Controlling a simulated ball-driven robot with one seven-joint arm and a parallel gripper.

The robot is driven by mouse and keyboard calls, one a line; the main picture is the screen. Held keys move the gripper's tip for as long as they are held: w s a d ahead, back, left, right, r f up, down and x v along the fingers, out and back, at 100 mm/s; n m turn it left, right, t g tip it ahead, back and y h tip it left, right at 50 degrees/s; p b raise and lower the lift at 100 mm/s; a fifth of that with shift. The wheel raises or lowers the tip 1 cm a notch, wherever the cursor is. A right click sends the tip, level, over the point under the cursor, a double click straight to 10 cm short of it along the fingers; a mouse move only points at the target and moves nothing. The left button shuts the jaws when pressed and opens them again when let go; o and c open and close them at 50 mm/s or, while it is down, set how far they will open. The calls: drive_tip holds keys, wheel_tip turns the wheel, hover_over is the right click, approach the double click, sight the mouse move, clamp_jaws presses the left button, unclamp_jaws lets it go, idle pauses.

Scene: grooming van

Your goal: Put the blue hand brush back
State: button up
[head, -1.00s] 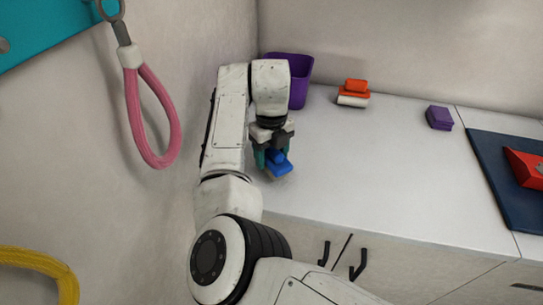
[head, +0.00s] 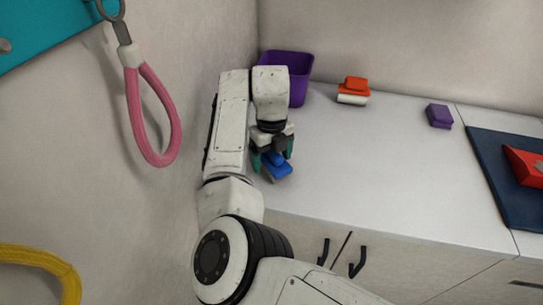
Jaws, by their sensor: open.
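The blue hand brush (head: 277,170) is at the front left of the white counter, right below my gripper. Its blue top faces up and a paler underside shows at its lower edge. My gripper (head: 273,160) points down with its green-tipped fingers on either side of the brush's far part. The jaws are open. Whether the fingers touch the brush, I cannot tell. A purple bin (head: 297,75) stands behind my arm in the back left corner of the counter, and its inside is hidden.
On the counter (head: 370,160) are an orange and white stack (head: 354,91), a purple block (head: 439,116) and a dark blue mat (head: 500,185) bearing a red item (head: 526,165). A pink loop (head: 150,120) hangs on the left wall, near my arm. The middle of the counter is clear.

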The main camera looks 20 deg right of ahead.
wheel_tip(320, 180, up, 12)
drive_tip(key=shift+r+b, duration=0.15)
drive_tip(key=shift+b, duration=0.65)
